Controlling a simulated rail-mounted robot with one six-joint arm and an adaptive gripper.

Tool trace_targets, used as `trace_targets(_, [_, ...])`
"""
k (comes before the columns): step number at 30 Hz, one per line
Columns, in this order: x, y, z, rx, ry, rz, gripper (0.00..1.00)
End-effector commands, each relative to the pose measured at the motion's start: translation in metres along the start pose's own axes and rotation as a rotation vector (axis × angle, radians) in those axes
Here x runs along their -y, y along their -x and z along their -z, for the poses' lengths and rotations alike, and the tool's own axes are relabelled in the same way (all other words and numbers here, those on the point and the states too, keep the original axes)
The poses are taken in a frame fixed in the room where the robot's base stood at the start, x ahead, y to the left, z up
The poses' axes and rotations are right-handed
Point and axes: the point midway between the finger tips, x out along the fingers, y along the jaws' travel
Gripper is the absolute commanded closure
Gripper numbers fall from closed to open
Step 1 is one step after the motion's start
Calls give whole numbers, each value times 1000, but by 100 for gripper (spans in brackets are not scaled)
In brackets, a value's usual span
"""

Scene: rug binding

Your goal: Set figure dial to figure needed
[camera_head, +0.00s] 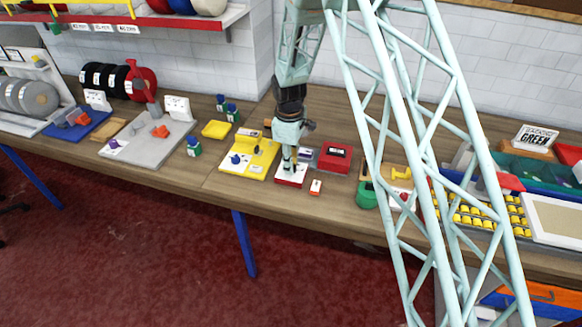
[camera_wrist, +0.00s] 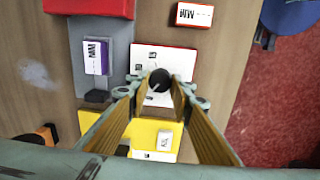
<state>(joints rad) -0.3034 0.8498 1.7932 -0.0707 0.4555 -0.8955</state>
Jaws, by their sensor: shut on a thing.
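The figure dial is a black round knob (camera_wrist: 159,79) with a light pointer line, on a white plate (camera_wrist: 183,62) with several small printed labels too small to read. In the head view the white plate with a red edge (camera_head: 292,176) sits on the bench. My gripper (camera_wrist: 160,88) points down over the plate, its fingers on either side of the knob and shut on it. In the head view my gripper (camera_head: 289,165) hides the knob.
A purple block with a white label (camera_wrist: 95,57) stands on a grey strip beside the plate. A yellow board (camera_head: 236,172) with a blue knob is left.

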Motion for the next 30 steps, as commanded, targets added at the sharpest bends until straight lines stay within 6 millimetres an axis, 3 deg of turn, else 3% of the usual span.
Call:
trace_targets(18, [-1, -2, 0, 22, -415, 0, 90])
trace_targets(30, [-1, 0, 0, 29, -539, 0, 90])
